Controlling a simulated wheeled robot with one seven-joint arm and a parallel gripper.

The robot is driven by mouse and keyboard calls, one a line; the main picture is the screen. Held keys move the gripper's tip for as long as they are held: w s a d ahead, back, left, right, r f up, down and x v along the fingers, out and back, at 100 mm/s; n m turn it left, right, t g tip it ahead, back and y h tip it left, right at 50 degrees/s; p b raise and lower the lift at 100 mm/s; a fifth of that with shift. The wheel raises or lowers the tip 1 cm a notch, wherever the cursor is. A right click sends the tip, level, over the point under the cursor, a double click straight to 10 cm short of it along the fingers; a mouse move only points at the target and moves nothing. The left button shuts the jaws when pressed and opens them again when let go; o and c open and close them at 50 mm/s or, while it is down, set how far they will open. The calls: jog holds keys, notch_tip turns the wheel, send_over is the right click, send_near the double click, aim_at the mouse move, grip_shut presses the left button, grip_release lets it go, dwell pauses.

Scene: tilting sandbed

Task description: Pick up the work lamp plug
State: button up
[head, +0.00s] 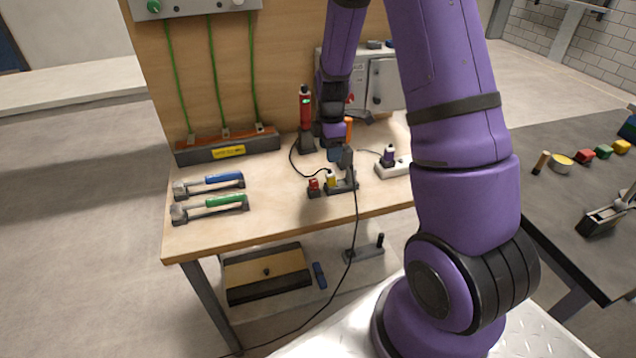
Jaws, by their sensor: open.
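My gripper (335,152) points down over the middle of the bench, just above and behind a small dark socket strip (343,187). It is open, and I see nothing clearly held in it. A yellow plug (331,178) and a dark grey plug (346,158) stand upright at the strip, close to my gripper. A red plug (314,187) is at their left. A black cord runs from near the red upright tool (305,105) toward the yellow plug. No label shows which is the work lamp plug. My gripper's fingers are small and partly merge with dark things.
A white socket strip (393,172) with a purple-and-white plug (388,155) lies to the right. A grey cabinet (375,85) stands behind. A cord hangs over the front edge.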

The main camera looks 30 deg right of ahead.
send_over(328, 179)
jog(key=w+d, duration=0.1)
notch_tip(328, 179, down, 4)
jog(key=shift+w+f, duration=0.15)
jog(key=shift+f, duration=3.35)
jog(key=shift+c, duration=0.4)
jog(key=c, duration=1)
